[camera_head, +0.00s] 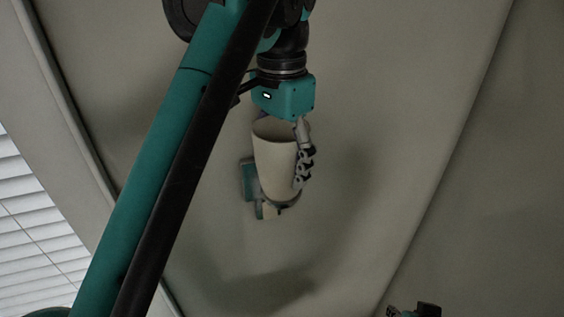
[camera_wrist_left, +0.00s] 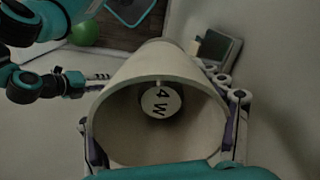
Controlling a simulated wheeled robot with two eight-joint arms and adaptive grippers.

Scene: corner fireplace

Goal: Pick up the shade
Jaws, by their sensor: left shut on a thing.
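The shade (camera_head: 274,168) is a pale beige, tapered, open-ended cup shape. In the head view it hangs below my left wrist, tilted slightly, with its wide open rim toward the wrist. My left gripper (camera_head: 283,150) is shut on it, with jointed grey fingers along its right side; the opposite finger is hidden. In the left wrist view I look into the shade (camera_wrist_left: 203,130), with fingers of my left gripper (camera_wrist_left: 163,135) on both sides. A round white disc marked "4 W" (camera_wrist_left: 160,101) shows deep inside. I do not make out my right gripper.
A small teal and grey object (camera_head: 247,180) shows behind the shade; how far behind I cannot tell. White slatted blinds (camera_head: 35,225) are at the left. A green ball (camera_wrist_left: 86,34) lies at the upper left in the wrist view. Plain grey surface surrounds the shade.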

